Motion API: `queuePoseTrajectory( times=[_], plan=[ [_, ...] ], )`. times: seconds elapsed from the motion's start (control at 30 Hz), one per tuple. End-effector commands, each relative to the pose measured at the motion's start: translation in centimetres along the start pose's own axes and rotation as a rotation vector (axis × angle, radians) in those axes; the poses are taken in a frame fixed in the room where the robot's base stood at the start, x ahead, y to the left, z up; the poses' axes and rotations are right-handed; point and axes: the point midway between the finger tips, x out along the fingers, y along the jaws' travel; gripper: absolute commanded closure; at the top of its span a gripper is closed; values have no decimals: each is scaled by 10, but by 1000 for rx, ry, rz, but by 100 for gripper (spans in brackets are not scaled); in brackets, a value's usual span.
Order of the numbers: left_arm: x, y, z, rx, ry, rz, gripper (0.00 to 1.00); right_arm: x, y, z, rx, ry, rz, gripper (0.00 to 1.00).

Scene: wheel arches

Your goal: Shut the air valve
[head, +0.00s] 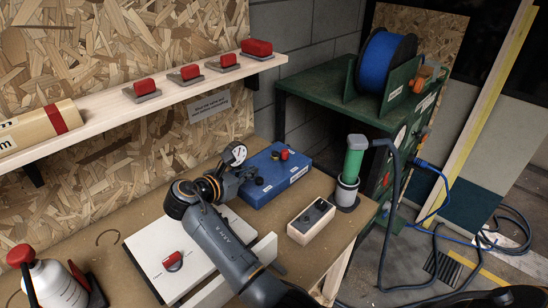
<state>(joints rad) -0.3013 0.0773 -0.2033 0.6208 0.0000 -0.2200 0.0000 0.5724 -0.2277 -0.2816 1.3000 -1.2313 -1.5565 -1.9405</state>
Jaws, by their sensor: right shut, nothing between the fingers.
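A red knob (173,261) sits on a white panel (150,243) lying on the bench. Behind it is a blue box (278,177) with a small red knob (284,154) on top and a round white-faced gauge (234,154) at its left end. I cannot tell for sure which red knob is the air valve's. My right arm reaches over the white panel. My right gripper (243,175) is shut and empty at the left end of the blue box, near the gauge. Whether it touches is unclear. My left gripper is not in view.
A wooden block with a dark top (311,220) and a green cylinder in a stand (353,164) are to the right. A spray bottle (52,282) stands front left. A shelf (150,105) with several red-topped pieces runs above. A green cabinet carries a blue reel (384,64).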

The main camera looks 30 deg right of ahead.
Motion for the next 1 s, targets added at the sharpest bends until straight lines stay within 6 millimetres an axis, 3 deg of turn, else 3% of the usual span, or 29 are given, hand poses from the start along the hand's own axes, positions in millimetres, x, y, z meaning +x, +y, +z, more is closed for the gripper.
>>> queuePoseTrajectory(
  times=[0.23, 0.7, 1.0],
  plan=[
    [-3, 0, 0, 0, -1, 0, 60, 15, 0, 1, -1, -1, -2, 100],
    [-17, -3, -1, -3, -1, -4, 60, 109, 0, 5, 1, 0, -2, 100],
    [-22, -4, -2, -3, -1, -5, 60, 137, 0, 12, 2, 1, 0, 100]
  ],
)
